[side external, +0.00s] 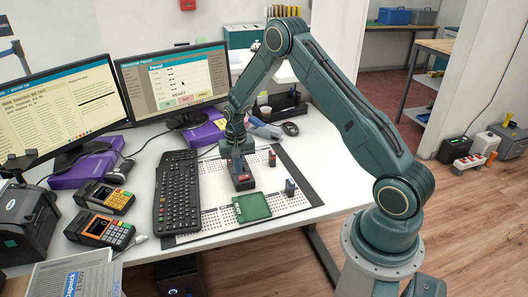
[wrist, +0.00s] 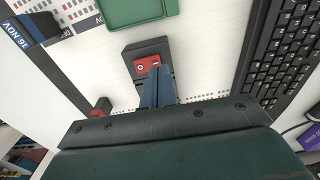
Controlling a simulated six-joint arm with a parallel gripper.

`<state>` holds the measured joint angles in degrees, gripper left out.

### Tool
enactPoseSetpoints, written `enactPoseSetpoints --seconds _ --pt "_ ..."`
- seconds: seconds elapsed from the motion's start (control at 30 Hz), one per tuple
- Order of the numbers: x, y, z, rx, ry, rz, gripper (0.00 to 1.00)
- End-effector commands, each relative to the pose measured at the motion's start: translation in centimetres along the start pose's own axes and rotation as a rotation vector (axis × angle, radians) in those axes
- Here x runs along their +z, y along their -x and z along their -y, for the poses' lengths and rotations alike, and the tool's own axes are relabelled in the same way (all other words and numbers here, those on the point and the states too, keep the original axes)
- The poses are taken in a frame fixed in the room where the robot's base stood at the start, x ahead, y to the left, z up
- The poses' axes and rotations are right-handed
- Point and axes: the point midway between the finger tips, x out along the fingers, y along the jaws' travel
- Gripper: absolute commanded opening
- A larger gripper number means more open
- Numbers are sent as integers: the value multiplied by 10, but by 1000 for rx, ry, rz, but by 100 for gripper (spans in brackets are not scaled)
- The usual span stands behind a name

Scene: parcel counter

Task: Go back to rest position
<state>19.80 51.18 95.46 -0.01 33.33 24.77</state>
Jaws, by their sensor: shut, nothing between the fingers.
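My gripper (side external: 239,168) is low over the paper mat (side external: 214,212) on the counter. Its fingers are together and empty. In the wrist view its closed blue fingertips (wrist: 156,78) point at a dark block with a red top (wrist: 146,58), and overlap its near edge in the picture. Whether they touch it I cannot tell. The same dark block (side external: 243,185) shows right under the gripper in the side view, its top partly hidden by the fingers. My arm is bent over from the right.
A green tray (side external: 252,207) lies in front of the block. A red stamp (side external: 272,158) and a blue stamp (side external: 290,187) stand to the right. A keyboard (side external: 176,190) is close on the left, with monitors (side external: 175,82) behind. The counter's right part is clear.

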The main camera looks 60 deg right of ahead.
Motion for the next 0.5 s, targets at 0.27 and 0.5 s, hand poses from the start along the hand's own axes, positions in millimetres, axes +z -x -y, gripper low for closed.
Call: enactPoseSetpoints --seconds 0.27,0.5 --pt "0 3 0 0 0 0 0" --pt "0 6 0 0 0 0 0"
